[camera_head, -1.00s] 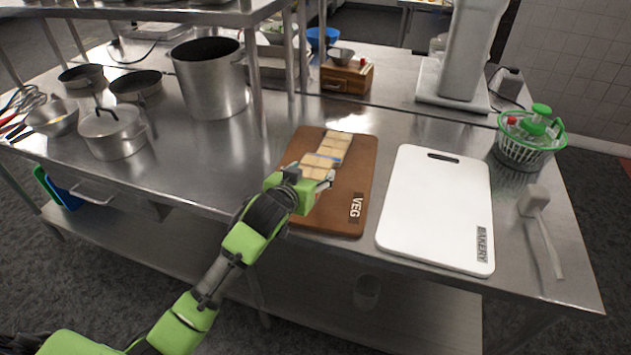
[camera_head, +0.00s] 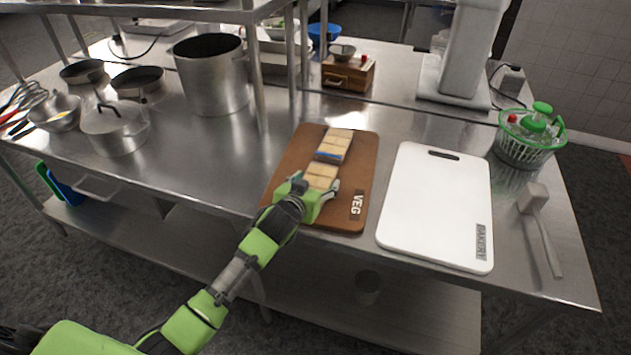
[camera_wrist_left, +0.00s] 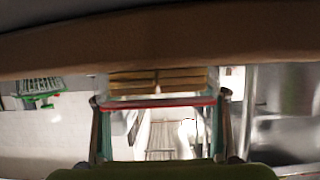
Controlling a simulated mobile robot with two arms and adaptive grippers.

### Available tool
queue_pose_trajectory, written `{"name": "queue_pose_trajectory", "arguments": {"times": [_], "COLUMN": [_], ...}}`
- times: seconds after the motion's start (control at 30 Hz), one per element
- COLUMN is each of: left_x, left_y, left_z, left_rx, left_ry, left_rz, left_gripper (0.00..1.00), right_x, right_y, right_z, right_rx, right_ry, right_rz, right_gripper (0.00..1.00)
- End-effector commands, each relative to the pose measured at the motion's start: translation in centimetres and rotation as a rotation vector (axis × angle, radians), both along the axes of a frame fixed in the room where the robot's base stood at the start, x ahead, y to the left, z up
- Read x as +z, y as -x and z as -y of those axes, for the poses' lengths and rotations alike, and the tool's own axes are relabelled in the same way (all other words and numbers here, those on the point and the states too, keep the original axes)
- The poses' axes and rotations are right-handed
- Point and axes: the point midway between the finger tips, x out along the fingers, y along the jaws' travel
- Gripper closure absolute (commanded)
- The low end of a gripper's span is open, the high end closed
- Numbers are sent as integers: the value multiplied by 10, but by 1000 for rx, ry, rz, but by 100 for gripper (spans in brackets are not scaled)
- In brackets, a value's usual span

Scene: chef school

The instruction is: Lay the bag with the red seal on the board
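The bag with the red seal shows in the left wrist view (camera_wrist_left: 157,103), clear with tan pieces inside. Its red edge spans the space between my left gripper's fingers (camera_wrist_left: 160,108), which close in on its two sides. In the head view this bag (camera_head: 321,175) is low over the brown VEG board (camera_head: 292,157); its red seal is hidden there. I cannot tell whether it touches the board. My left gripper (camera_head: 318,188) comes in from the front. Another bag with a blue seal (camera_head: 333,148) lies just beyond it on the board. My right gripper is not in view.
A white BAKERY board (camera_head: 430,205) lies to the right. A mallet (camera_head: 540,225) and a green basket (camera_head: 530,140) are at the far right. Pots (camera_head: 210,80) stand at the left. A shelf post (camera_head: 256,80) rises behind the boards. Bare steel counter lies left of the brown board.

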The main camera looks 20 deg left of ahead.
Motion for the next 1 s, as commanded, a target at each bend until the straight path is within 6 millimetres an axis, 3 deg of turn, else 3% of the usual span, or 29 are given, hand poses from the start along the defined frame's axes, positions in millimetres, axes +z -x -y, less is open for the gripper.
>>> {"name": "queue_pose_trajectory", "arguments": {"times": [0.47,1.0], "left_x": [4,38], "left_y": [3,88], "left_z": [0,-3], "left_rx": [0,-1], "left_ry": [0,0], "left_rz": [0,0], "left_gripper": [24,24], "right_x": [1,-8], "right_y": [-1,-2], "right_z": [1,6], "right_rx": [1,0], "right_ry": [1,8], "right_rz": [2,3], "right_gripper": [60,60]}}
